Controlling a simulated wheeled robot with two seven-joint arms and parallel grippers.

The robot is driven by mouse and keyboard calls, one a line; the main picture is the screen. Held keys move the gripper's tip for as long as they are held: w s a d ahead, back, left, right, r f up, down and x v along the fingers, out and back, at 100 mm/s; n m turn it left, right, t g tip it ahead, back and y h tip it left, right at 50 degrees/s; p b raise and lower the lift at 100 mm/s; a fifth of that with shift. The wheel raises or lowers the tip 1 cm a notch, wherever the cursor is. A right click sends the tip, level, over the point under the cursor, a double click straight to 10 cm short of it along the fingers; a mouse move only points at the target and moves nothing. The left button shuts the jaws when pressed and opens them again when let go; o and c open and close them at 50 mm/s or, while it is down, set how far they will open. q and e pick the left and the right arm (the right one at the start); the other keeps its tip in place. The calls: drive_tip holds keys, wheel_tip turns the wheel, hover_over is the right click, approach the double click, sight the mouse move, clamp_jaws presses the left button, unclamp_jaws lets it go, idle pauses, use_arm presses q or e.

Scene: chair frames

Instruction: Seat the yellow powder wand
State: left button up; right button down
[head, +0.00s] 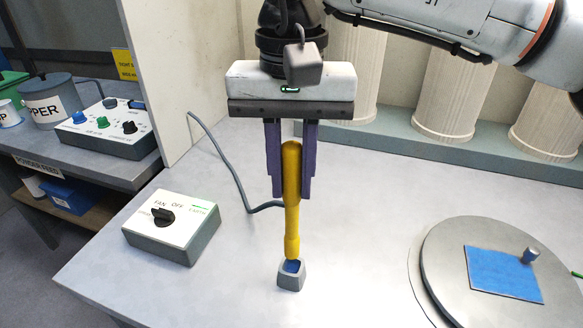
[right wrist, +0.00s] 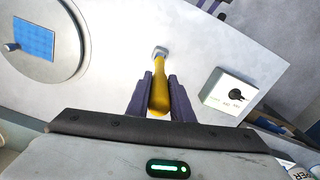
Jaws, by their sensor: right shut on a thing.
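The yellow powder wand (head: 292,215) stands nearly upright between the purple fingers of my right gripper (head: 291,185), which is shut on its upper part. In the head view its lower tip is at the small grey holder (head: 291,276) with a blue inside, on the table. Whether the tip is inside the holder or just above it, I cannot tell. The right wrist view also shows the wand (right wrist: 159,88) between the fingers (right wrist: 156,100), with the holder (right wrist: 160,52) at its far end. My left gripper is not in view.
A fan switch box (head: 172,226) stands left of the holder, with a grey cable behind it. A round turntable (head: 440,262) with a blue sheet (head: 503,273) is at right. Ribbed cream cylinders (head: 450,85) stand at the back. A control box (head: 106,128) sits on the left bench.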

sight(292, 202)
wheel_tip(292, 202, down, 2)
drive_tip(key=shift+f+b, duration=0.2)
drive_tip(key=shift+b, duration=0.3)
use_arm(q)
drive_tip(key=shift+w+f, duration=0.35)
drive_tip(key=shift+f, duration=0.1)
use_arm(e)
drive_tip(key=shift+r, duration=0.1)
use_arm(q)
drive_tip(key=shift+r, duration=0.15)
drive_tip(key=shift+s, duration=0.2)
drive_tip(key=shift+p, duration=0.4)
use_arm(e)
drive_tip(key=shift+f, duration=0.25)
